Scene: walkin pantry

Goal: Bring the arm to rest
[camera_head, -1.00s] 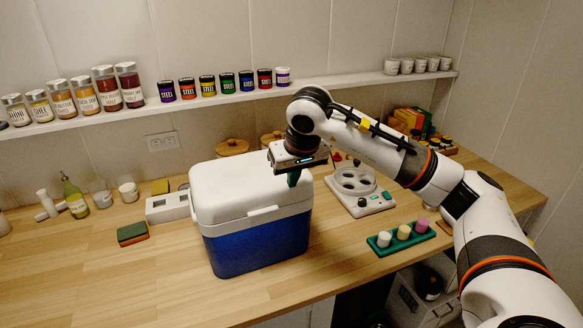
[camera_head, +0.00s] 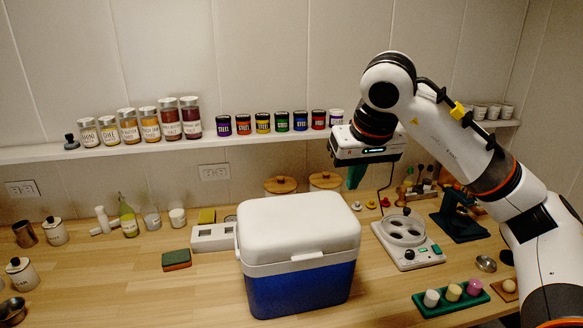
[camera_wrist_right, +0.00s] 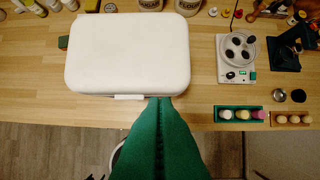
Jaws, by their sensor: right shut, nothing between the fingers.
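My right arm comes in from the right in the head view. In the right wrist view the closed fingers (camera_wrist_right: 160,104) point toward the front edge of the cooler's white lid (camera_wrist_right: 128,52), seen from above. The lid is shut. My left gripper is in neither view.
A white appliance with round wells (camera_head: 408,238) stands right of the cooler. A green tray (camera_head: 452,298) holds small colored pieces. A wall shelf (camera_head: 60,152) carries jars and small cans.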

